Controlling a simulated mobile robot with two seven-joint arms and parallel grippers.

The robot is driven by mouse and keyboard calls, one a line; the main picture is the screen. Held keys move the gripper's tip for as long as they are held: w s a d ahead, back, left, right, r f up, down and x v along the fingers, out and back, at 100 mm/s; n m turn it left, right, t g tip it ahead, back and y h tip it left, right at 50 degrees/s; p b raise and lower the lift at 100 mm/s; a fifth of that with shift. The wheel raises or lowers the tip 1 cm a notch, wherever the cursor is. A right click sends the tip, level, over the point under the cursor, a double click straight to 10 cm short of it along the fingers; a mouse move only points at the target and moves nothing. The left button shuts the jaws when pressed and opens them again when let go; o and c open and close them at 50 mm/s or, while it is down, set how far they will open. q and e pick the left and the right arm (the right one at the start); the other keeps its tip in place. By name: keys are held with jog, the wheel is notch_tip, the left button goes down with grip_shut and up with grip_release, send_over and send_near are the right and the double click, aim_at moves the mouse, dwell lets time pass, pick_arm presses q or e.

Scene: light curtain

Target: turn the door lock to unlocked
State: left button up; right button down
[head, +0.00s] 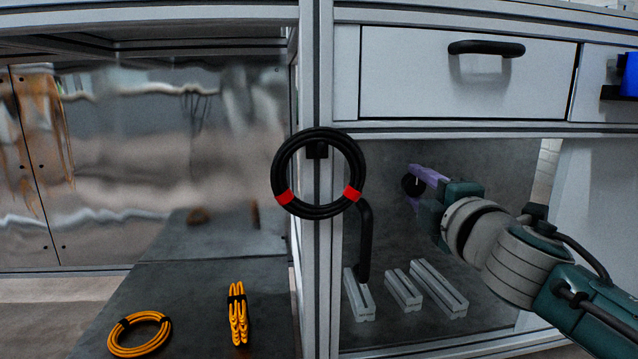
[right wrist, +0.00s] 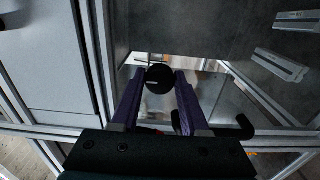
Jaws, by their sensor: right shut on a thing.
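The door lock is a round black knob (head: 409,185) on the clear door panel (head: 490,165) under the drawer in the head view. In the right wrist view the knob (right wrist: 159,80) sits between the fingertips, with a short pale mark across its face. My right gripper (head: 421,187) reaches it from the right, and its purple fingers (right wrist: 160,73) are shut on the knob's two sides. A black door handle (head: 366,245) stands to the lower left of the knob in the head view. My left gripper is not in view.
A black cable coil with red bands (head: 348,150) hangs on the frame post left of the door. Grey metal profiles (head: 438,288) lie behind the panel. Orange cable coils (head: 140,333) lie at the lower left. A drawer (head: 450,90) is above, shut.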

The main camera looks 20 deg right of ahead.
dwell(0.4)
jog(key=shift+c, duration=2.2)
grip_release()
jog(key=shift+s, duration=0.1)
jog(key=shift+s+a, duration=0.1)
jog(key=shift+s, duration=0.15)
jog(key=p+v, duration=0.2)
jog(key=v, duration=0.7)
